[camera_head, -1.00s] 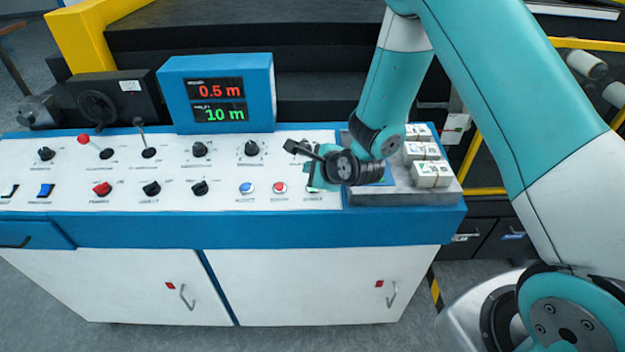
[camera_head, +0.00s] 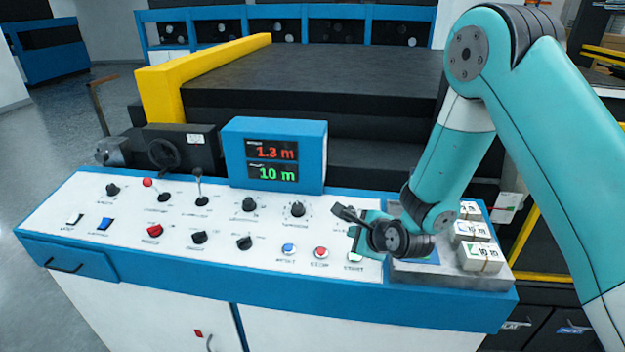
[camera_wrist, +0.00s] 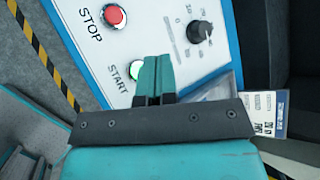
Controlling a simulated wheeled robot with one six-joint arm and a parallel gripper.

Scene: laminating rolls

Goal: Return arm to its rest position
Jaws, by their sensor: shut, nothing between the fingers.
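My gripper (camera_head: 354,234) is over the right part of the white control panel (camera_head: 150,205), shut with nothing in it. In the wrist view its teal fingers (camera_wrist: 153,76) are together, right beside the green START button (camera_wrist: 135,70), partly covering it. I cannot tell whether the fingertips touch the button. The red STOP button (camera_wrist: 114,15) is clear of the fingers. My arm reaches in from the right. The blue display box (camera_head: 275,155) reads 1.3 m in red above 10 m in green.
Levers (camera_head: 199,188) and knobs (camera_head: 297,210) stand up from the panel. A yellow-edged dark machine (camera_head: 320,80) is behind. Open floor (camera_head: 60,120) lies at the left.

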